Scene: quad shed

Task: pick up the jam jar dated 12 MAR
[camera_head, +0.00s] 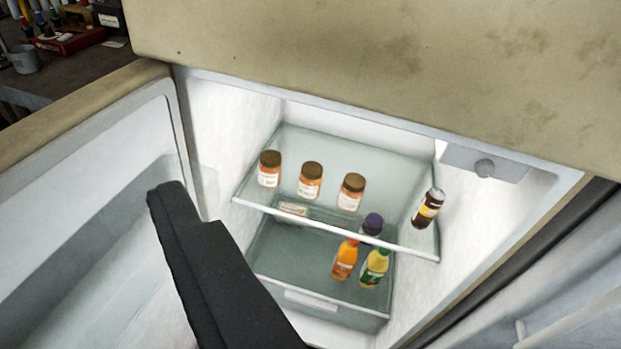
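Three jam jars stand upright in a row on the upper glass shelf (390,225) of an open fridge. They are the left jar (270,169), the middle jar (310,181) and the right jar (351,192). Each has a brown lid, orange-red contents and a white label. The label writing is too small to read, so I cannot tell which is dated 12 MAR. One dark finger of my gripper (215,270) reaches in from the bottom, left of the shelf and apart from the jars. The other finger is not visible, so its opening cannot be judged.
A dark bottle (428,208) stands at the shelf's right end. Below are an orange bottle (345,260), a yellow bottle (375,268), a purple-capped item (372,224) and a small pack (293,210). The open fridge door (90,220) fills the left; a workbench (75,65) lies behind.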

